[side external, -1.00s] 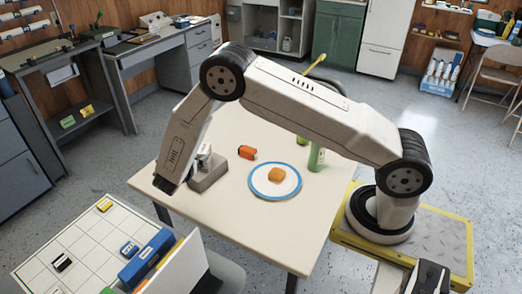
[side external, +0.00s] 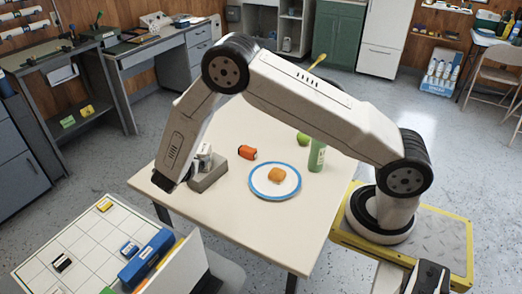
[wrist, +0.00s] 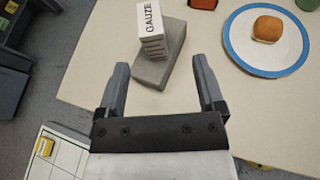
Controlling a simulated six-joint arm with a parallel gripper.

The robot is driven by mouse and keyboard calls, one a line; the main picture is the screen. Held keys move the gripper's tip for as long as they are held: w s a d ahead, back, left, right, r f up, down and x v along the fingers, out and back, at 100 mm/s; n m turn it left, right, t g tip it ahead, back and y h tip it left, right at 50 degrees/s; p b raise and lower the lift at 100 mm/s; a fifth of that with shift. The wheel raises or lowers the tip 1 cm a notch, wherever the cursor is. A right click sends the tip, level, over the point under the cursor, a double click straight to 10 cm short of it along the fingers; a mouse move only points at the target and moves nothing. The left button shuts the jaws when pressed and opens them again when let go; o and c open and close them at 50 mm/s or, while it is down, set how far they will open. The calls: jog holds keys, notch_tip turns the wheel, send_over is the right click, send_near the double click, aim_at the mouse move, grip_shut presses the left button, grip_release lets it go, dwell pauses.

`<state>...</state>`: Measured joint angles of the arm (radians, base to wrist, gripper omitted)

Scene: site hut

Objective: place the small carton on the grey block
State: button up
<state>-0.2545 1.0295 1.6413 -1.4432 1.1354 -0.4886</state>
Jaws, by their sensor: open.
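The small carton (wrist: 152,31) is white, with the word GAUZE on its top and dark printing on its side. It stands on the grey block (wrist: 160,73) in the wrist view. In the side external view the carton (side external: 205,155) also shows on the grey block (side external: 210,177), partly behind my arm. My gripper (wrist: 160,75) is open and empty in the wrist view. Its fingers are apart from the carton, back toward the bottom of that picture. In the side external view my gripper is mostly hidden by my arm.
A blue-rimmed plate (side external: 261,191) holds a bun (side external: 277,174). The table's front part is clear. A white gridded board (side external: 85,245) lies at lower left.

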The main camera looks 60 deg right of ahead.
jog(key=s+a+r+m+g+y, duration=0.1)
jog(key=s+r+m+y, duration=0.4)
jog(key=s+m, duration=0.5)
jog(key=s+a+r+m+y, duration=0.2)
jog(key=s+r+m+y, duration=0.3)
jog(key=s+m, duration=0.6)
jog(key=shift+s+r+m+g+y, duration=0.2)
jog(key=shift+s+m+g+y, duration=0.15)
jog(key=shift+s+y, duration=0.65)
